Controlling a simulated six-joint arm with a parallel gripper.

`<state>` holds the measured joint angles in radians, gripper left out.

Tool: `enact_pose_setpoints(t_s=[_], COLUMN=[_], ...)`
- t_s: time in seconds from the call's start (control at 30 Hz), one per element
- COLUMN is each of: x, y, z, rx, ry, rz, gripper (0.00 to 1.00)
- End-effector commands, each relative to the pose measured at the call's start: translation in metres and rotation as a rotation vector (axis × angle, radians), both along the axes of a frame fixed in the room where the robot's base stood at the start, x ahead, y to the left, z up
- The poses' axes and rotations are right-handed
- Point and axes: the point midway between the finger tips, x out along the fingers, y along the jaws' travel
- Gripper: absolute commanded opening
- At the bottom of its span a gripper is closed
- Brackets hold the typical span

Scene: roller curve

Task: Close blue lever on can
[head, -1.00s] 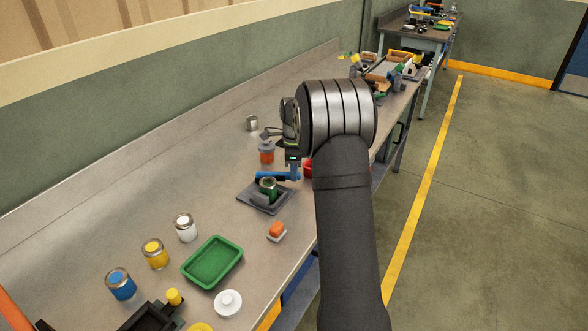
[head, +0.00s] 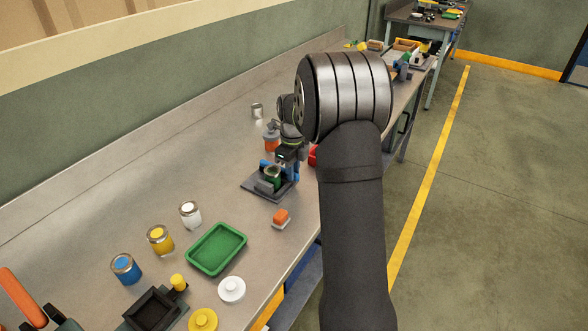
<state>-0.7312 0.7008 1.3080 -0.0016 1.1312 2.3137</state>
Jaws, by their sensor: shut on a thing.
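The green can (head: 271,178) sits in a dark grey clamp fixture (head: 254,187) on the workbench, just below my gripper. The blue lever (head: 265,166) is partly hidden by my gripper, with blue showing left of it and a blue upright part (head: 293,171) to its right. My gripper (head: 282,161) points down over the fixture and is shut on the blue lever. The fingertips are small and the exact grip is hard to see.
A green tray (head: 217,248), an orange-topped block (head: 281,218) and white (head: 190,215), yellow (head: 160,240) and blue (head: 125,268) cans stand nearer. An orange container (head: 271,142) stands close behind. Bench room left of the fixture is clear.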

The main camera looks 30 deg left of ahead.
Motion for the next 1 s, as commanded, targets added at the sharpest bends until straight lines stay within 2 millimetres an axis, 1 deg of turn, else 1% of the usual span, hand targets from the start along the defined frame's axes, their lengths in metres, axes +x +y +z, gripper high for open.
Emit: enact_pose_setpoints(t_s=[0.33,0.37,0.4,0.47,0.73,0.8,0.87,0.97,1.0], x=[-0.002,-0.002,-0.002,-0.002,-0.001,-0.001,-0.001,0.000,0.000], y=[0.000,0.000,0.000,0.000,0.000,0.000,0.000,0.001,0.001], z=[0.000,0.000,0.000,0.000,0.000,0.003,0.009,0.025,0.033], rx=[0.000,0.000,0.000,0.000,0.000,0.001,0.001,0.003,0.004], ry=[0.004,0.004,0.004,0.004,0.003,0.002,0.001,-0.001,-0.001], rz=[-0.006,-0.006,-0.005,-0.005,-0.004,-0.004,-0.004,-0.004,-0.004], gripper=[0.00,0.22,0.30,0.40,0.40,0.40,0.40,0.40,0.40])
